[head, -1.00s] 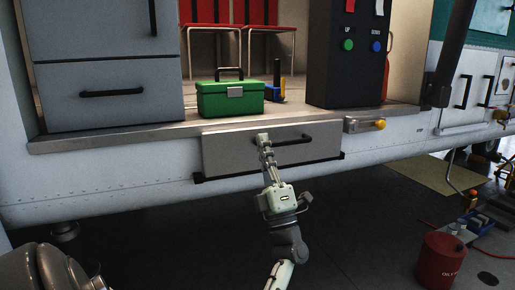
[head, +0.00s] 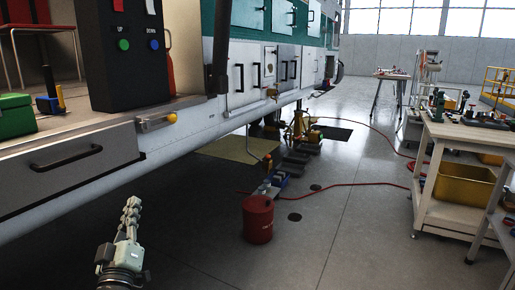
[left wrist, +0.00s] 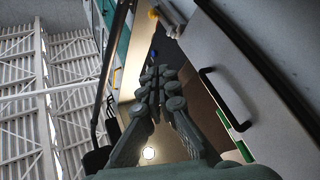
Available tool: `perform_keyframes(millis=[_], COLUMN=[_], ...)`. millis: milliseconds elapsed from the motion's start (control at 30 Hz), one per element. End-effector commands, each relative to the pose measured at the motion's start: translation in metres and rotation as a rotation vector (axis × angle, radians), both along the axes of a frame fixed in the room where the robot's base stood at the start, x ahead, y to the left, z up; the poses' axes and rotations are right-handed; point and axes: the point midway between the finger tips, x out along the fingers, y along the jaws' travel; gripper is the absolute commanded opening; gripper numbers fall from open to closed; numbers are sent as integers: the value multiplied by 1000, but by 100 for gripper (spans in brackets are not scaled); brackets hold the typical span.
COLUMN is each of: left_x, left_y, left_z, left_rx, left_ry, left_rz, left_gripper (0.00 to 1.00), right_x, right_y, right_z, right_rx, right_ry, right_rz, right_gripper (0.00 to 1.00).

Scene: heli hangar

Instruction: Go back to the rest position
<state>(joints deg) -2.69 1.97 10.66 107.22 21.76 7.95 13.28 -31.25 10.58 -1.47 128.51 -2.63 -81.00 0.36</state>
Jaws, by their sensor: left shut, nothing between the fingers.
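My left gripper (head: 131,208) is shut and empty at the lower left of the head view. Its fingers point up and away, and it shows apart from the drawer, below and right of it. Its closed fingers also show in the left wrist view (left wrist: 160,85). The grey drawer (head: 110,150) with its black bar handle (head: 68,158) is in the helicopter's side at the left. The handle also shows in the left wrist view (left wrist: 228,98), right of the fingers. My right gripper is not in view.
Above the drawer are a green toolbox (head: 15,115), cut off at the left edge, and a black control box (head: 120,55) with UP and DOWN buttons. A red drum (head: 258,218) stands on the floor. A workbench (head: 470,135) is at the right. Open floor lies between drum and workbench.

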Motion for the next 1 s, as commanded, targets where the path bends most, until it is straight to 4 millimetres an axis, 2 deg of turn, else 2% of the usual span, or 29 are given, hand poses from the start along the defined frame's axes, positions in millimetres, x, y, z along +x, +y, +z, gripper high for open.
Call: perform_keyframes(millis=[33,133,200,267,300,367,400,500,600,700,833,1000], left_x=[0,-11,-29,-51,-69,-99,-121,-178,-229,-267,-291,-295], left_y=[-16,-44,-58,-67,-72,-76,-78,-79,-75,-71,-68,-67], left_z=[-35,-106,-155,-194,-219,-254,-275,-317,-342,-355,-361,-363], left_rx=[54,159,227,285,323,377,414,494,557,599,623,627], left_ry=[145,420,605,760,862,1012,1109,1336,1517,1645,1724,1738], left_rz=[-40,-112,-159,-195,-219,-254,-275,-323,-358,-382,-395,-398], left_gripper=[0,0,0,0,0,0,0,0,0,0,0,0], right_x=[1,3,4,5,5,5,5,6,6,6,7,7], right_y=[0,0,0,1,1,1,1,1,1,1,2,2], right_z=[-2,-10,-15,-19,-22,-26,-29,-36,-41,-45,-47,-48], right_rx=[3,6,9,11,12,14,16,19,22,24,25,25], right_ry=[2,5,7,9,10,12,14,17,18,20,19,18], right_rz=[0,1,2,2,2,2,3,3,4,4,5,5], right_gripper=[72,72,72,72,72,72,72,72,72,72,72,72])
